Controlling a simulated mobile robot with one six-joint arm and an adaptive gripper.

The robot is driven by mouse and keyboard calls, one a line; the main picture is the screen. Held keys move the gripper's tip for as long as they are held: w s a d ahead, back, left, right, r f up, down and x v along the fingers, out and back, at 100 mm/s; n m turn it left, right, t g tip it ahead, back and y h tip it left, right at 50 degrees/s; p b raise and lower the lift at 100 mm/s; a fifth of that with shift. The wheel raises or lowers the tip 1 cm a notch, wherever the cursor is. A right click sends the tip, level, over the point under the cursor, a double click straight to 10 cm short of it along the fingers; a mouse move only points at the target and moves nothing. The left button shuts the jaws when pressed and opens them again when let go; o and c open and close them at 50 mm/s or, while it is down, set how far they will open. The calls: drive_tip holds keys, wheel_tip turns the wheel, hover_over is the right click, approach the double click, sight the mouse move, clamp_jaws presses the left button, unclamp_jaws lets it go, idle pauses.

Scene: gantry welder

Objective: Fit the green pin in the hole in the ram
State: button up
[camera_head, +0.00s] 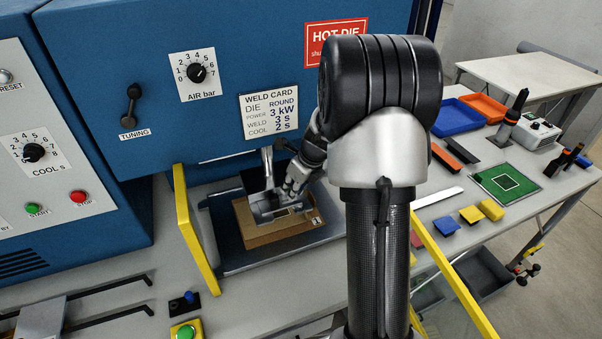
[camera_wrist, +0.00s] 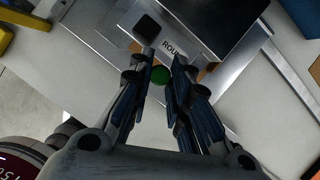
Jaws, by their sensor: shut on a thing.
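My gripper (camera_wrist: 163,72) is shut on the green pin (camera_wrist: 160,75); in the wrist view only the pin's round green end shows between the fingertips. In the head view my gripper (camera_head: 280,197) is under the blue press, low over a silver plate and a brown block (camera_head: 270,238). The pin cannot be made out there. A grey upright shaft (camera_head: 267,165), possibly the ram, comes down just behind my gripper. The hole in the ram is not visible, and I cannot tell whether the pin touches it. A silver part marked ROUND (camera_wrist: 172,47) lies just past the fingertips.
Yellow guards (camera_head: 195,228) stand on both sides of the press bay. The blue press front with its weld card (camera_head: 269,114) is above. My arm hides the bay's right side. The right bench holds blue and orange trays (camera_head: 483,107) and a green mat (camera_head: 505,184).

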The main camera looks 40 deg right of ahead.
drive_tip(key=f+m+b, duration=0.1)
drive_tip(key=d+f+b, duration=0.1)
drive_tip(key=b, duration=0.1)
drive_tip(key=d+f+m+h+b, duration=0.1)
drive_tip(key=b, duration=0.1)
drive_tip(key=shift+s+d+f+m, duration=0.1)
drive_tip(key=shift+d+f+m, duration=0.2)
drive_tip(key=shift+f, duration=0.1)
drive_tip(key=shift+s+r+p, duration=0.1)
drive_tip(key=shift+p, duration=0.3)
idle(1.2)
drive_tip(key=shift+f, duration=0.35)
drive_tip(key=shift+f+b, duration=0.85)
drive_tip(key=shift+f, duration=0.15)
drive_tip(key=o, duration=0.9)
drive_tip(key=shift+r, duration=0.1)
drive_tip(key=shift+o, duration=0.2)
